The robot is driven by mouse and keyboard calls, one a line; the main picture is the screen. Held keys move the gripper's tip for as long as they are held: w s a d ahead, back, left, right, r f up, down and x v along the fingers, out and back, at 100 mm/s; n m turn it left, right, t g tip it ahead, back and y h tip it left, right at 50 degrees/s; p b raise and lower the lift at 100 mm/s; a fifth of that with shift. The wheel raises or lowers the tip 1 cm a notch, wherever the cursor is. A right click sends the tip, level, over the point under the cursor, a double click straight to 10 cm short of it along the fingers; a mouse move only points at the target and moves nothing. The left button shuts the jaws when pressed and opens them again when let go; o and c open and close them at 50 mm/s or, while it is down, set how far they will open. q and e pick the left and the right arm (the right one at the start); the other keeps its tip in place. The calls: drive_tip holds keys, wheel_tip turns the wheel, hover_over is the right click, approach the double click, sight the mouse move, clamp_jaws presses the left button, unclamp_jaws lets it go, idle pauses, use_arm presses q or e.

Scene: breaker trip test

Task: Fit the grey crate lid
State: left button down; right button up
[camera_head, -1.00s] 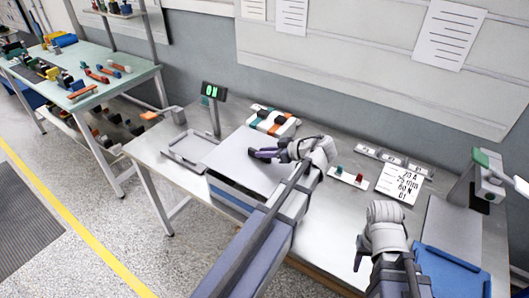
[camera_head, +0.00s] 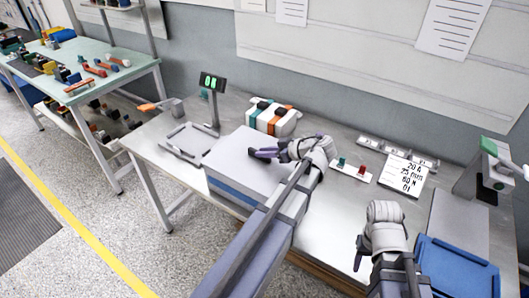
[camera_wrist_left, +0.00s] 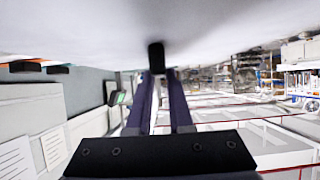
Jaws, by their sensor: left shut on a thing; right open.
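The grey crate lid (camera_head: 232,153) is a flat slab lying over the blue-grey crate (camera_head: 232,190) at the table's left half. Its edges look roughly in line with the crate's walls; I cannot tell whether it is fully seated. My left gripper (camera_head: 262,153) is over the lid's top, shut on its small dark knob (camera_wrist_left: 156,56). In the left wrist view the lid's pale face (camera_wrist_left: 80,25) fills the top. My arm hides the crate's right side.
A white case with teal and orange bands (camera_head: 273,118) stands behind the crate. A grey tray (camera_head: 187,140) and a green display (camera_head: 212,82) are to the left. A label card (camera_head: 402,176), small switches (camera_head: 350,168) and a blue bin (camera_head: 455,268) are to the right.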

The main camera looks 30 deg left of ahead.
use_arm(q)
drive_tip(key=c, duration=0.7)
unclamp_jaws()
drive_tip(key=shift+c, duration=0.2)
drive_tip(key=p+v, duration=0.3)
drive_tip(key=v, duration=0.4)
drive_tip(key=shift+d+r+p, duration=0.15)
drive_tip(key=shift+d+p, duration=0.2)
drive_tip(key=shift+d, duration=0.05)
use_arm(e)
wheel_tip(320, 180, up, 4)
drive_tip(key=shift+f, duration=0.15)
